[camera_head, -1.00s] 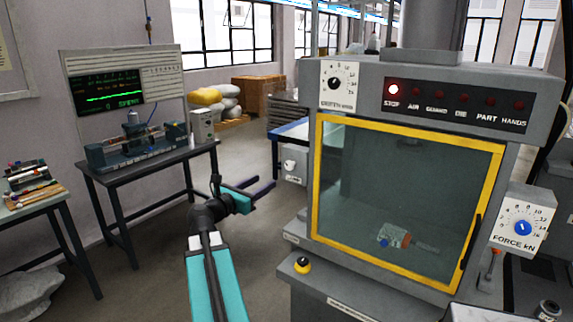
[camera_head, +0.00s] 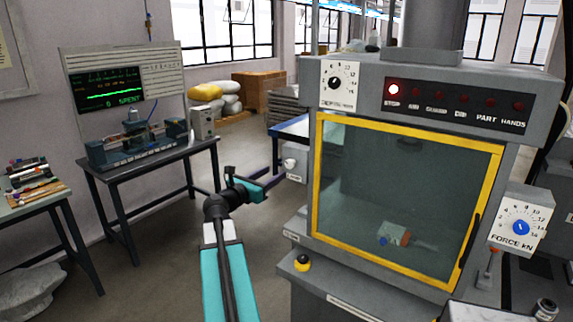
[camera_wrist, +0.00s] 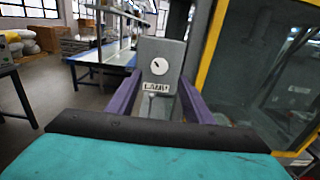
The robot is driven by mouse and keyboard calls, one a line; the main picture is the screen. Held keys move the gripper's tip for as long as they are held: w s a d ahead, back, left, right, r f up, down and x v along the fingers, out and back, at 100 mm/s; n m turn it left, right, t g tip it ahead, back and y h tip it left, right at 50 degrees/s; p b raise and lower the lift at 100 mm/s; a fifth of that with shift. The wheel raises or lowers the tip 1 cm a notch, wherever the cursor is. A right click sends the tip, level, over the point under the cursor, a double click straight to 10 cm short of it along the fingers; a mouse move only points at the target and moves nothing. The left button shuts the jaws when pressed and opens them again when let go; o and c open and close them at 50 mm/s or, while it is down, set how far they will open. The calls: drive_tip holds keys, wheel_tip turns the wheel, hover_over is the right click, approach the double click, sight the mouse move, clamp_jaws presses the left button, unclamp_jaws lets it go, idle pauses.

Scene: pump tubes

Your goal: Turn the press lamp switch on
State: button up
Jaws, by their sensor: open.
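The lamp switch is a white round knob (camera_wrist: 158,66) with a small dark mark, on a grey box above a plate reading LAMP (camera_wrist: 156,87). In the head view the lamp switch box (camera_head: 296,164) sits on the left side of the grey press (camera_head: 440,68), and my gripper covers part of it. My gripper (camera_head: 276,175) is open and empty, just left of the box. In the wrist view its two purple fingers (camera_wrist: 157,88) reach toward the box, one on each side of the label, with the knob above and between them. I cannot tell any contact.
The press door (camera_head: 405,200) has a yellow frame close to the right of the box. A red STOP lamp (camera_head: 394,89) glows above. A blue-topped table (camera_head: 290,128) stands behind. A bench with a tester (camera_head: 135,145) is at the left, with open floor between.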

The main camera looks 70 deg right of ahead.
sight(289, 164)
drive_tip(key=shift+p+x, duration=1.3)
drive_tip(key=shift+x, duration=3.35)
drive_tip(key=c, duration=1)
